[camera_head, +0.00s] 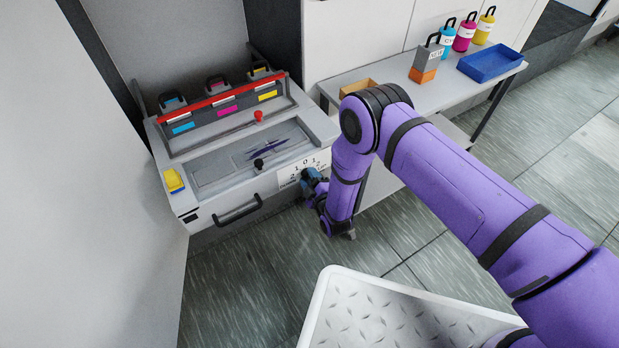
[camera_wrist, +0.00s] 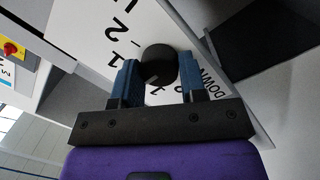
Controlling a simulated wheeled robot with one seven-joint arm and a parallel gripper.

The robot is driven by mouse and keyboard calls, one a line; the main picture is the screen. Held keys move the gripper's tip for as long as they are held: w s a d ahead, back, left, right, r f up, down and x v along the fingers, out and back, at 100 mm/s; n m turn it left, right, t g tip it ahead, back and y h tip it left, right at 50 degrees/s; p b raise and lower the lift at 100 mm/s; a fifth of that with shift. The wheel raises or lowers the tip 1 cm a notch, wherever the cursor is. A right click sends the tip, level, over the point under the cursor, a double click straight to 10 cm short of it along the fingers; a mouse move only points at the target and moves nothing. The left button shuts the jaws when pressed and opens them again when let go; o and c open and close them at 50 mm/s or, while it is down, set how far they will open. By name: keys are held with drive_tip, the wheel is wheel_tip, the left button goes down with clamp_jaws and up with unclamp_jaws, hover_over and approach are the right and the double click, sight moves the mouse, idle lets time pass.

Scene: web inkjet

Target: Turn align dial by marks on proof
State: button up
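The align dial is a round black knob (camera_wrist: 160,66) on a white plate (camera_wrist: 100,22) with printed numbers and "DOWN" lettering in the wrist view. My gripper (camera_wrist: 161,78) has its two blue fingers on either side of the knob, which fills the gap between them. In the head view my gripper (camera_head: 312,183) is at the front right of the press, at the numbered plate (camera_head: 299,168), and hides the dial. The proof (camera_head: 262,149) shows dark purplish slanted marks on the press top; they are too small to read exactly.
The grey press (camera_head: 225,160) has cyan, magenta and yellow cartridges under a red bar (camera_head: 222,97), small red and black knobs, a yellow switch (camera_head: 174,181) and a front handle (camera_head: 238,211). A side bench (camera_head: 400,93) holds bottles and a blue tray (camera_head: 490,63).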

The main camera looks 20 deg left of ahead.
drive_tip(key=shift+c, duration=1)
drive_tip(key=shift+m, duration=0.3)
drive_tip(key=shift+w+d+r+m+g, duration=0.1)
drive_tip(key=shift+m+g, duration=0.4)
drive_tip(key=shift+m, duration=3.1)
drive_tip(key=shift+m+g, duration=0.5)
drive_tip(key=shift+m, duration=3.1)
drive_tip(key=o, duration=0.9)
